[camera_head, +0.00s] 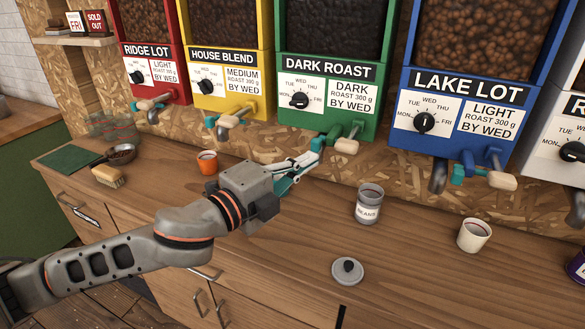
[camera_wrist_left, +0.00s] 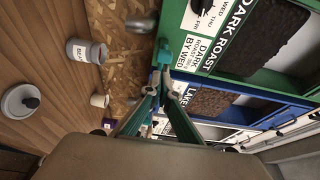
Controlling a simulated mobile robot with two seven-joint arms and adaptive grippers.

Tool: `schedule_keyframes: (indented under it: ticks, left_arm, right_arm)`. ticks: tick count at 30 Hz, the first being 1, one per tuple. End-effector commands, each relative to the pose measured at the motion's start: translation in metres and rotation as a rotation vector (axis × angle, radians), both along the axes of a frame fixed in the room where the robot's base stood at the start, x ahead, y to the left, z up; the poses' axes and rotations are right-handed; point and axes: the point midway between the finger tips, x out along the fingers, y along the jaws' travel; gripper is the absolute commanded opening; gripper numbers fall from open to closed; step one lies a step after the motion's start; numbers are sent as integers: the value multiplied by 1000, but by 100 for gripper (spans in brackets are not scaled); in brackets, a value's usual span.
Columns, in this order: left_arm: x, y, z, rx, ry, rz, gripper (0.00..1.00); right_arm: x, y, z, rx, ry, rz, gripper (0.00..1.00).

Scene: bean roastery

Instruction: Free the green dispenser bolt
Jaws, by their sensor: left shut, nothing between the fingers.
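The green dispenser (camera_head: 328,115) carries a DARK ROAST label and hangs at the back, right of the yellow one. Its teal bolt (camera_head: 316,143) sits under its front edge, left of the cream-tipped lever (camera_head: 346,146). My left gripper (camera_head: 309,159) is shut just below and beside the bolt. I cannot tell whether they touch. In the left wrist view the closed fingers (camera_wrist_left: 156,88) point up at a teal part, likely the bolt (camera_wrist_left: 163,52), by the green dispenser (camera_wrist_left: 180,30). My right gripper is not in view.
Red (camera_head: 150,87), yellow (camera_head: 221,95) and blue (camera_head: 455,120) dispensers flank the green one. A lidless grey canister (camera_head: 369,207), a lid (camera_head: 347,271), a white cup (camera_head: 474,235) and an orange cup (camera_head: 207,162) stand on the wooden counter (camera_head: 420,285). The counter front is clear.

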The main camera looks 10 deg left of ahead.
Motion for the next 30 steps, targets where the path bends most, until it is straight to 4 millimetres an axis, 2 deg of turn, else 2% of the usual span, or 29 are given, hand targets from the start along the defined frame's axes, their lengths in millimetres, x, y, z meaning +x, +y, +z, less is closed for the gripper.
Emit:
schedule_keyframes:
  ticks: [3,9,20,23,30]
  left_arm:
    - [15,-12,1,-1,-2,-1,0]
    - [29,-22,0,0,0,0,0]
    - [32,-25,0,0,1,-1,0]
    - [33,-20,0,0,2,1,0]
    - [44,11,0,1,2,2,0]
  right_arm:
    - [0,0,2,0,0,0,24]
    - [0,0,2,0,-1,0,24]
    - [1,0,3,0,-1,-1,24]
    - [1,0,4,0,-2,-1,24]
    - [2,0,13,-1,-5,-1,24]
